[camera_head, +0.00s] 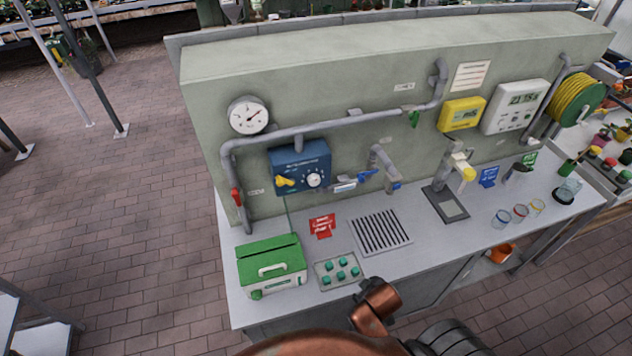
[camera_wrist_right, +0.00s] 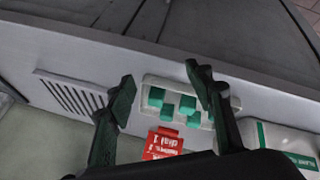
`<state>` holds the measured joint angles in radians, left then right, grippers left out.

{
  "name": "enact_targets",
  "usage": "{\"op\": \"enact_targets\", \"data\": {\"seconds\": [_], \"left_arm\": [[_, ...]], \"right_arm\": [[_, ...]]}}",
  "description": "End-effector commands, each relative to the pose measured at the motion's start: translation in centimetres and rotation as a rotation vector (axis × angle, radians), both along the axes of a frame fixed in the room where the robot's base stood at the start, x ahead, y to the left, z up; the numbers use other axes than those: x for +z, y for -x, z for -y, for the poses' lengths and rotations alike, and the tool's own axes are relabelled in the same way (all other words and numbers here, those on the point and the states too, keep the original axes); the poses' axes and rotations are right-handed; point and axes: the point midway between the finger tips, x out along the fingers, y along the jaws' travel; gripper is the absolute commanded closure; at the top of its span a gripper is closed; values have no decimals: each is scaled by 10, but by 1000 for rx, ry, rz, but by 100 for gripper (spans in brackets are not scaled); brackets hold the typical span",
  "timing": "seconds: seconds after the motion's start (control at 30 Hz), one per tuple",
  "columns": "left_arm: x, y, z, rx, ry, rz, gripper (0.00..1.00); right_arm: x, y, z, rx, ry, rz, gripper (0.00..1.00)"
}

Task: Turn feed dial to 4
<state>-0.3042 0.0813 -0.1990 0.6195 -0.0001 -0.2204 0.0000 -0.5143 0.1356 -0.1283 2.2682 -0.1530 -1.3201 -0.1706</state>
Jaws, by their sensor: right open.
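The feed dial (camera_head: 314,180) is a round white knob on a blue box (camera_head: 301,163) on the grey wall panel. Marks surround it, but its setting is too small to read. A yellow lever (camera_head: 285,183) sits left of the dial on the same box. My right gripper (camera_wrist_right: 160,74) is open, with two dark fingers apart and nothing between them, over the worktop in the right wrist view. The dial does not show in that view. The head view shows a copper arm link of mine at the bottom. My left gripper is not in view.
A green-lidded box (camera_head: 270,264), a tray of green pieces (camera_head: 339,270), a red card (camera_head: 322,225) and a drain grate (camera_head: 381,232) lie below the dial. A tap (camera_head: 384,165) and pipe (camera_head: 340,124) stick out near the blue box. Coloured-rimmed cups (camera_head: 520,211) stand right.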

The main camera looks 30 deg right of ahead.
Motion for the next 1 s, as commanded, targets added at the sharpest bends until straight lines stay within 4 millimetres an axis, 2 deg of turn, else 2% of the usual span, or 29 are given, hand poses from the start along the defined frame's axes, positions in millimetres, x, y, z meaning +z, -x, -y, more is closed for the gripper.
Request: {"op": "enact_targets", "data": {"seconds": [0.2,0.27,0.43,0.53,0.6,0.7,0.83,1.0], "left_arm": [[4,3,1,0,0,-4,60],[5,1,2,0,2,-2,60],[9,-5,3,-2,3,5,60],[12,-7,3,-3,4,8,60],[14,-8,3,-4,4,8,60],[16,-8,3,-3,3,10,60],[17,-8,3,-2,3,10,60],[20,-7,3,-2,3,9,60]], "right_arm": [[48,-58,36,230,331,105,52],[63,-75,43,304,442,127,52],[121,-132,52,562,838,174,52],[163,-169,41,752,1146,177,52],[192,-193,25,889,1379,161,52],[218,-217,-1,1043,1649,126,52],[233,-232,-24,1150,1846,88,52],[237,-249,-27,1177,1901,76,52]]}}
